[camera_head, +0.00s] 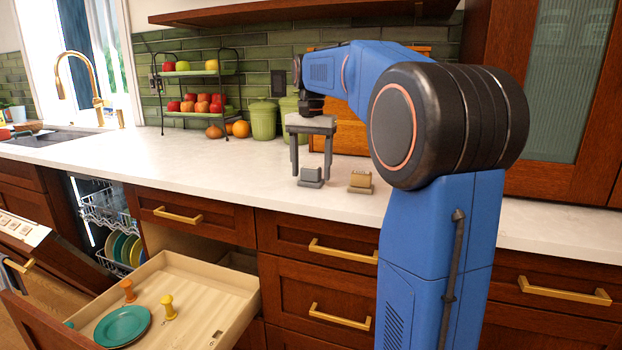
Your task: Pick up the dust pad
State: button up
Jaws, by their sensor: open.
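Two small block-shaped pads on flat bases stand on the white counter: a grey one (311,178) and a tan one (361,182) to its right. I cannot tell from their look which is the dust pad. My gripper (311,171) points down over the grey one, its two fingers spread apart and empty. The fingertips come down near the grey pad's left and right sides in the picture; I cannot tell whether they touch it. The tan pad stands clear of the fingers.
A pulled-out drawer (233,293) below holds a teal plate (122,326), an orange peg (128,290) and a yellow peg (168,308). Green canisters (263,119) and a fruit rack (187,114) stand behind. The dishwasher (98,208) is open at left. The counter (215,161) left of my gripper is clear.

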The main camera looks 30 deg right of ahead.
aim_at(311, 167)
jog(key=shift+f, duration=0.3)
jog(key=c, duration=1.2)
jog(key=shift+c, duration=0.2)
notch_tip(311, 167, up, 10)
jog(key=shift+r, duration=0.1)
jog(key=shift+o, duration=1.1)
